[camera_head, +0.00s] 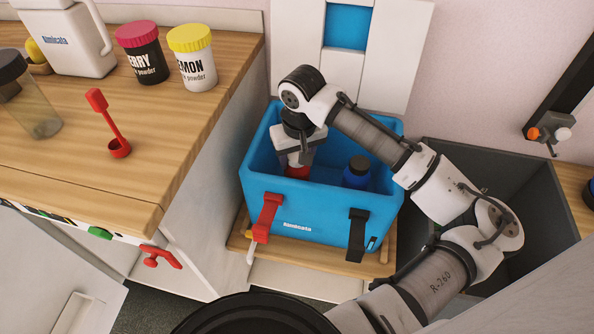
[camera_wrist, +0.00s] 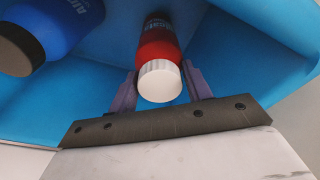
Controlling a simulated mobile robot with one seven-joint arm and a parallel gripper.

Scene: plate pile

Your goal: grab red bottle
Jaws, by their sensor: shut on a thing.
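The red bottle (camera_wrist: 158,47) with a white cap stands inside the blue crate, between my gripper's two fingers in the wrist view. In the head view only a small red part of the bottle (camera_head: 297,171) shows below my gripper (camera_head: 298,158). My gripper (camera_wrist: 160,88) reaches down into the crate and is shut on the bottle, with a finger on each side just beyond the cap. The blue crate (camera_head: 325,212) sits on a wooden board and has a red latch and a black latch on its front.
A blue bottle (camera_head: 357,173) with a black cap stands in the crate, right of my gripper; it also shows in the wrist view (camera_wrist: 55,35). A dark grey bin (camera_head: 480,165) is right of the crate. A wooden counter (camera_head: 60,170) with jars and a red scoop (camera_head: 112,130) is left.

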